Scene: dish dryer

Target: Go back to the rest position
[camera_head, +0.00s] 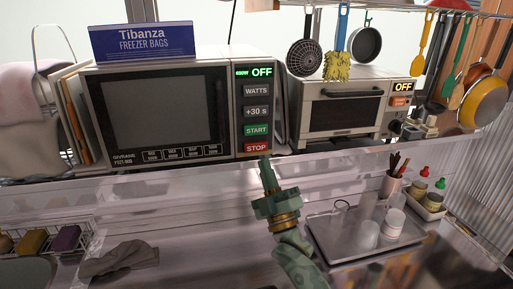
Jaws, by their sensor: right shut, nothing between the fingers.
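My right gripper (265,165) is in the middle of the view, at the end of my green arm that comes up from the lower edge. It points up and its fingers are shut with nothing between them. In the picture its tips lie just below the red STOP button (256,147) of the microwave (160,110). I cannot tell whether they touch the microwave. The microwave display (262,72) reads OFF. My left gripper is not in view.
A toaster oven (343,112) stands right of the microwave. A grey tray (330,243) with glasses is at lower right. A grey cloth (118,258) and a wire rack (75,228) with sponges are at lower left. Utensils (445,65) hang at upper right.

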